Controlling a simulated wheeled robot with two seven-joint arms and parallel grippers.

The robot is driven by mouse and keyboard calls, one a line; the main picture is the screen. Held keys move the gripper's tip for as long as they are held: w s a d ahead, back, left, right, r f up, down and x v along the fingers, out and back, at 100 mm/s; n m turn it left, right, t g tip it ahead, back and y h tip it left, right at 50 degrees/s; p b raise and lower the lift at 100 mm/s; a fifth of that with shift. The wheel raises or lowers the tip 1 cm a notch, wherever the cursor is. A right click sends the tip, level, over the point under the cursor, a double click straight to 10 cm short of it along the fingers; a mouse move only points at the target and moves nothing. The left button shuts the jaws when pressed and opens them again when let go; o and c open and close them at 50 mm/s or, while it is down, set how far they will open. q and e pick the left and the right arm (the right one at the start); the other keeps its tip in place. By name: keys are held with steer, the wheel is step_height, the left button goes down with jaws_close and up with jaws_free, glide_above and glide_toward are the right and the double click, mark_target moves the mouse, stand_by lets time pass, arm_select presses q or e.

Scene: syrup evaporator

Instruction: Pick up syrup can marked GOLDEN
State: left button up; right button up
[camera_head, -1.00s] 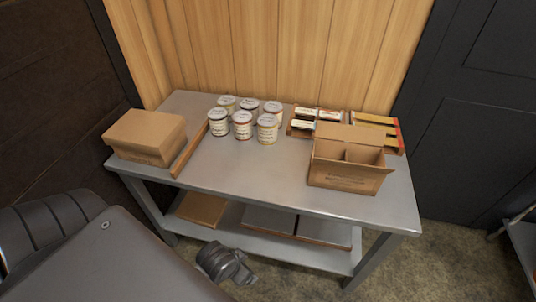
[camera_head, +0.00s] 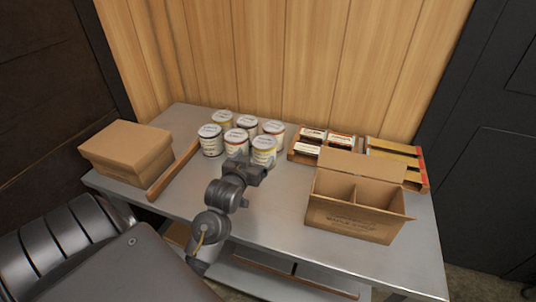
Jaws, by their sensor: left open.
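Several syrup cans with pale lids stand upright in a tight group on the metal table (camera_head: 290,215). The front right can (camera_head: 264,148) has a yellowish label, and so does the back left can (camera_head: 222,119). The front left can (camera_head: 210,142) and the front middle can (camera_head: 237,139) have darker bands. The lettering is too small to read, so I cannot tell which is marked GOLDEN. My left gripper (camera_head: 253,170) is open and empty, just in front of the front right can, hiding its lower part. I cannot tell if they touch. My right gripper is out of view.
A closed cardboard box (camera_head: 127,155) and a wooden strip (camera_head: 173,170) are left of the cans. An open divided carton (camera_head: 352,215) stands at the right, with wooden trays of small packs (camera_head: 325,141) behind it. A wood wall closes the back.

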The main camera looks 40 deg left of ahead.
mark_target(261, 149)
arm_select(q)
steer(key=shift+x, duration=1.1)
steer(key=x, duration=0.3)
steer(key=shift+d, duration=0.1)
steer(key=shift+w+f, duration=0.1)
steer(key=shift+w, duration=0.05)
steer(key=x, duration=0.2)
steer(key=p+x, duration=0.1)
steer(key=x, duration=0.1)
steer(key=shift+w+a, duration=0.15)
steer(key=shift+a, duration=0.2)
steer(key=shift+w+a+f, duration=0.1)
steer(key=shift+w+f, duration=0.05)
steer(key=shift+w, duration=0.2)
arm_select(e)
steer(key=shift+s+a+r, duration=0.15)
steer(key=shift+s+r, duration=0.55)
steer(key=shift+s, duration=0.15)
arm_select(q)
steer(key=shift+c, duration=0.2)
